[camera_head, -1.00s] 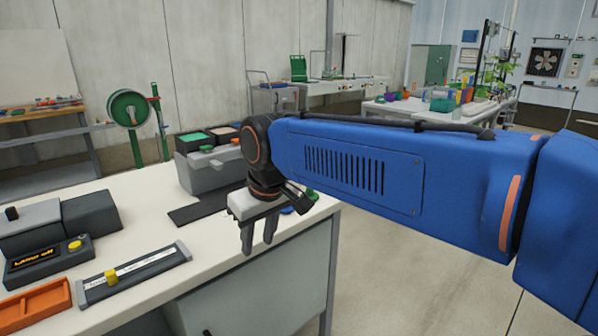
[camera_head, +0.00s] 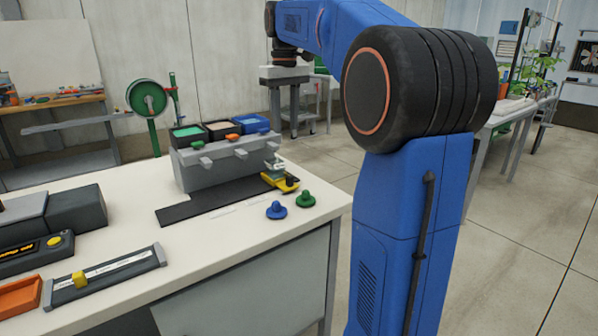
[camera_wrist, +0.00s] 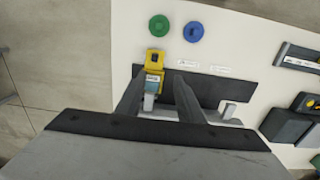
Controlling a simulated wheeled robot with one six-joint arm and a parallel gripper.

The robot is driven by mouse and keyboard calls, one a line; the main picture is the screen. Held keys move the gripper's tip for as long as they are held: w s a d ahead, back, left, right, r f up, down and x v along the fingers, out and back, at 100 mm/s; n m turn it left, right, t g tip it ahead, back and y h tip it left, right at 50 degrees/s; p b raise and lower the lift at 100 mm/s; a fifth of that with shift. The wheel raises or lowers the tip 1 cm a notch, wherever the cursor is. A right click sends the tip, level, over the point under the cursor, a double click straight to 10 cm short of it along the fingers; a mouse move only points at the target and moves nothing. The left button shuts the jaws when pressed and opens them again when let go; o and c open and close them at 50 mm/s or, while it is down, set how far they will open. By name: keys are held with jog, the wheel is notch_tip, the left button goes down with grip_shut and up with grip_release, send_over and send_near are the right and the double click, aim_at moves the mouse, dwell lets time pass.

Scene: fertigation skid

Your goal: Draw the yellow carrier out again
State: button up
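The yellow carrier (camera_head: 285,183) sits at the right end of the grey three-bin unit, at the end of the black strip. It holds a small pale teal piece (camera_head: 274,167). In the wrist view the yellow carrier (camera_wrist: 155,57) shows between my fingers, with the teal piece (camera_wrist: 152,82) on it. My gripper (camera_wrist: 158,75) is open and empty, its two fingers apart. The carrier's inner end is partly hidden by the unit.
A blue knob (camera_head: 276,210) and a green knob (camera_head: 305,200) stand near the carrier. A slider gauge (camera_head: 105,277) and orange tray (camera_head: 20,296) lie at front left. The black strip (camera_head: 190,211) is clear.

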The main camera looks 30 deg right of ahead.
jog(key=d, duration=0.2)
send_near(289, 177)
notch_tip(289, 177, down, 9)
jog(key=shift+w+d+r, duration=0.1)
jog(key=shift+w+r, duration=0.05)
dwell(0.4)
grip_shut()
